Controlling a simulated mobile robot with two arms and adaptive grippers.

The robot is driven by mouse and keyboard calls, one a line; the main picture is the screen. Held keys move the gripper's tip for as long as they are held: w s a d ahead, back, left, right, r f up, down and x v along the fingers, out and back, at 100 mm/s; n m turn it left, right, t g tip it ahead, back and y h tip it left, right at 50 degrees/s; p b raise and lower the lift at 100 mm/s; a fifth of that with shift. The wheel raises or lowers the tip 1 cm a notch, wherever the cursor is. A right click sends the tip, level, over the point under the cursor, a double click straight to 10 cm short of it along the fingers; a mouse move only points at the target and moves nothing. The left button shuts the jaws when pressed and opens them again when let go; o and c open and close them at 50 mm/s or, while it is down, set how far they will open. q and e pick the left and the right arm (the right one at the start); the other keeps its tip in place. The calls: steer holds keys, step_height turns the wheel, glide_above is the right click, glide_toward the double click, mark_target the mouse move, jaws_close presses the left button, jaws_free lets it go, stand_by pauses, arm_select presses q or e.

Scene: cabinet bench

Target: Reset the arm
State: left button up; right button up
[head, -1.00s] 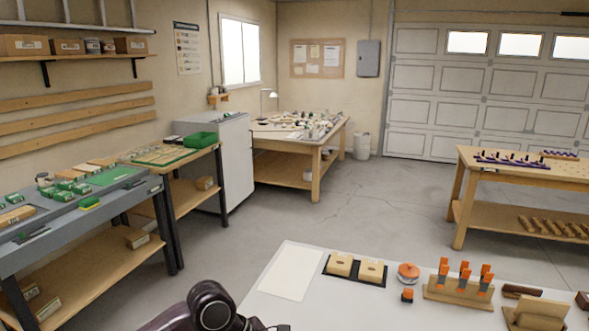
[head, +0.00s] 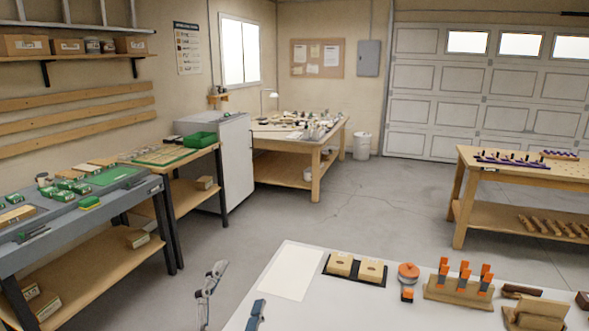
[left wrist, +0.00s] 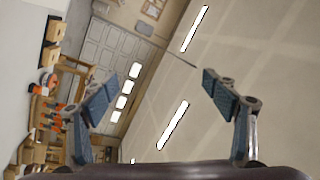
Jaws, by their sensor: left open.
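The rest of my left arm is below the head view. My right gripper is in neither view.
The white table carries a paper sheet (head: 291,271), two wooden blocks (head: 356,268), a round orange item (head: 408,272) and a wooden stand with orange-topped tools (head: 461,290). A grey workbench (head: 75,228) stands at left. The floor (head: 360,210) between is clear.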

arm_select(q)
steer(key=s+a+f+n+g+y, duration=0.25)
steer(key=s+a+f+g, duration=0.2)
steer(key=f, duration=0.35)
steer(key=s+a+f+n+g+y, duration=0.1)
steer(key=s+a+f+n+g, duration=0.3)
steer(key=f, duration=0.4)
steer(key=s+a+f+n+g+y, duration=0.2)
steer(key=s+f+n, duration=0.2)
steer(key=s+f, duration=0.3)
steer(key=s+f+n+g+h, duration=0.2)
steer(key=s+f+g, duration=0.45)
steer(key=s, duration=0.65)
step_height(320, 180, down, 27)
steer(key=s, duration=0.2)
steer(key=s+a+f+g, duration=0.1)
steer(key=s+a+f, duration=0.1)
steer(key=s+f, duration=1.3)
steer(key=shift+s+a+f+m+g+y, duration=0.2)
steer(key=shift+s+f+m+g+y, duration=0.2)
steer(key=shift+s, duration=0.55)
